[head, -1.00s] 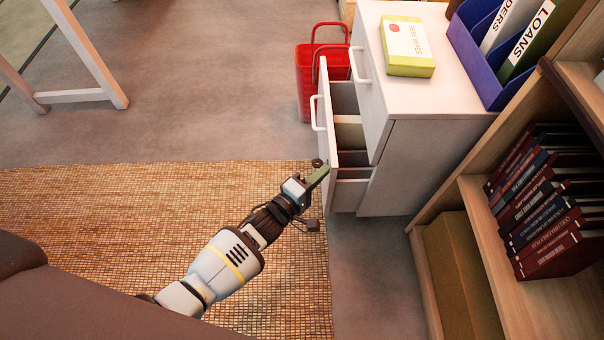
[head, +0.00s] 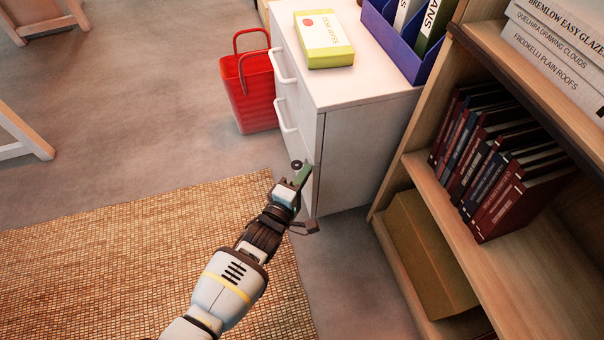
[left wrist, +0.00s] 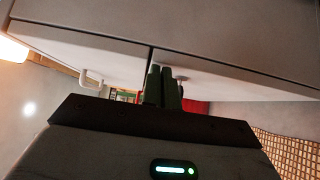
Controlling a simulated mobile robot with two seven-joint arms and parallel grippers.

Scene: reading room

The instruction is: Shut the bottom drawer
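The white drawer cabinet (head: 355,150) stands right of centre in the head view. Its bottom drawer (head: 295,143), with the lower white handle (head: 284,116), looks flush or nearly flush with the cabinet; no drawer interior shows. My left gripper (head: 304,174) is at the lower part of the drawer front, by the cabinet's near corner. In the left wrist view its green fingers (left wrist: 163,88) are together with nothing between them, close to the white fronts and a dark seam. Whether they touch is unclear. My right gripper is out of view.
A red basket (head: 246,90) stands on the floor beyond the cabinet. A yellow-green box (head: 324,40) and a blue file holder (head: 395,38) are on top. A wooden bookshelf (head: 428,180) is close on the right. The woven rug (head: 150,260) and floor at left are open.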

